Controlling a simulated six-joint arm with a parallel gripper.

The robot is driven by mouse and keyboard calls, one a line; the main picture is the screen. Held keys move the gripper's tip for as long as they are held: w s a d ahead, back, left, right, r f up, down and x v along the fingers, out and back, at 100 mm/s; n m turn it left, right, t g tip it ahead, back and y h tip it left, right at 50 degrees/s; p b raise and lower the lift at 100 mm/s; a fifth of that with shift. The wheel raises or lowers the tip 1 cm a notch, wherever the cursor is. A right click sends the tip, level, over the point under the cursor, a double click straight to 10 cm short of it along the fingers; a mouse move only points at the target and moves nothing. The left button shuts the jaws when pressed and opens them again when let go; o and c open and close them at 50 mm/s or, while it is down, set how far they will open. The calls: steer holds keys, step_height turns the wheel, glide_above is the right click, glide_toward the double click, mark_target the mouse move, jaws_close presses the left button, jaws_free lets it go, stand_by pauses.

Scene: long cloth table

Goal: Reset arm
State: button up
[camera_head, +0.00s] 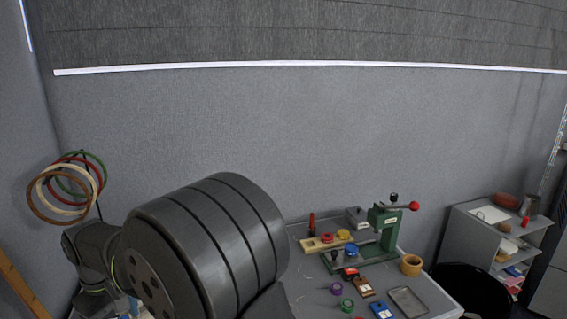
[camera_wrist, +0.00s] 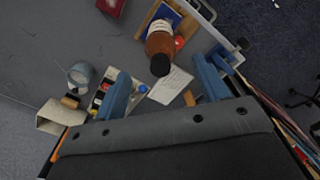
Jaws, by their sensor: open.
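My gripper (camera_wrist: 164,68) shows in the wrist view as two blue fingers set wide apart, with nothing held between them. Beyond the fingertips, a brown bottle (camera_wrist: 160,42) with a dark cap and a pale card (camera_wrist: 171,86) lie in view; the gap to them is hard to judge. In the head view the gripper is not visible. A large dark ribbed part of my own arm fills the lower left and hides part of the table (camera_head: 322,297).
In the head view, a green press (camera_head: 384,222) with a red knob, a wooden cup (camera_head: 411,265) and a tray (camera_head: 409,301) stand on the table. The wrist view shows a beige box (camera_wrist: 60,117) and round jar (camera_wrist: 80,74).

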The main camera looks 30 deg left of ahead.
steer(key=w+d, duration=0.1)
steer(key=w, duration=1.7)
steer(key=shift+r, duration=0.2)
steer(key=shift+w+d, duration=0.1)
steer(key=o, duration=0.7)
steer(key=w+a+f+m, duration=0.1)
steer(key=w+a+m, duration=0.6)
steer(key=a+m, duration=0.3)
step_height(320, 180, down, 10)
steer(key=shift+s, duration=0.15)
